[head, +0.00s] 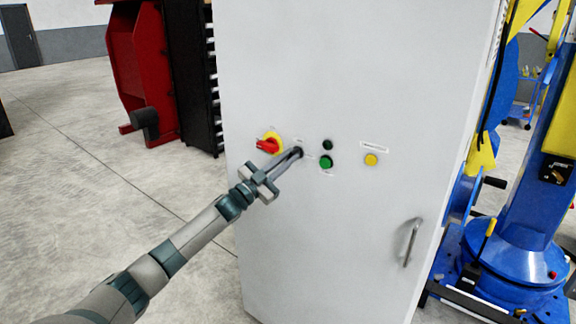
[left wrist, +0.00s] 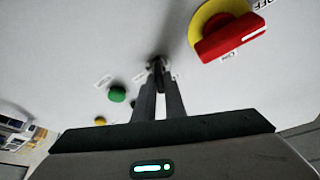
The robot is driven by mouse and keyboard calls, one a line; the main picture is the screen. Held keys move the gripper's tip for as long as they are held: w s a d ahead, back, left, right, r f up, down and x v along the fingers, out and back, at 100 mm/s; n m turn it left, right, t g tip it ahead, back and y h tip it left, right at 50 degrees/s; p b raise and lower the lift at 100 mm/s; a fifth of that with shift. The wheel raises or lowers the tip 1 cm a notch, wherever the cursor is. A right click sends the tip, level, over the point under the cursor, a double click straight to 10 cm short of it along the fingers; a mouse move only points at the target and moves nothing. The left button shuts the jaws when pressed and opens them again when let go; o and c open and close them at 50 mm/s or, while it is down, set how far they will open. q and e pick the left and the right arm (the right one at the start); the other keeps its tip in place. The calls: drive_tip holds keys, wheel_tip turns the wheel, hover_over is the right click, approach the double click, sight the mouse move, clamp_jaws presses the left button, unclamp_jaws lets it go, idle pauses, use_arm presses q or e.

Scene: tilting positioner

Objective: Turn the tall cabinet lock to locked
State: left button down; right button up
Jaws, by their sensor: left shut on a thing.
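The tall cabinet (head: 355,75) is light grey and stands upright in front of me. Its lock (head: 298,152) is a small dark part on the door, just right of the red rotary switch, mostly hidden by my fingers. My left gripper (head: 292,157) reaches it from the lower left and is shut on it. In the left wrist view the fingertips (left wrist: 158,80) close on the lock's dark key-like piece (left wrist: 157,66) against the door. The lock's exact turn angle is hard to tell. My right gripper is not in view.
A red switch on a yellow plate (head: 269,144) sits close left of the lock. Green (head: 326,162) and yellow (head: 371,160) buttons are to its right. A door handle (head: 411,242) is lower right. The blue positioner (head: 515,245) stands right of the cabinet. Floor at left is clear.

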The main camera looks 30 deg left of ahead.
use_arm(q)
drive_tip(key=m, duration=0.2)
drive_tip(key=m+g+h, duration=0.1)
drive_tip(key=m, duration=0.2)
drive_tip(key=shift+a+g+h+b, duration=0.1)
drive_tip(key=shift+g+h+b, duration=0.2)
drive_tip(key=shift+b, duration=0.05)
drive_tip(key=m+g, duration=0.1)
drive_tip(key=m, duration=0.2)
drive_tip(key=shift+r+h, duration=0.15)
drive_tip(key=shift+h, duration=0.15)
drive_tip(key=m+g+p, duration=0.2)
drive_tip(key=m, duration=0.3)
drive_tip(key=shift+r+p, duration=0.1)
drive_tip(key=shift+p, duration=0.25)
drive_tip(key=shift+m+g+p, duration=0.3)
drive_tip(key=shift+m, duration=0.3)
drive_tip(key=shift+f, duration=0.2)
drive_tip(key=c, duration=1.8)
unclamp_jaws()
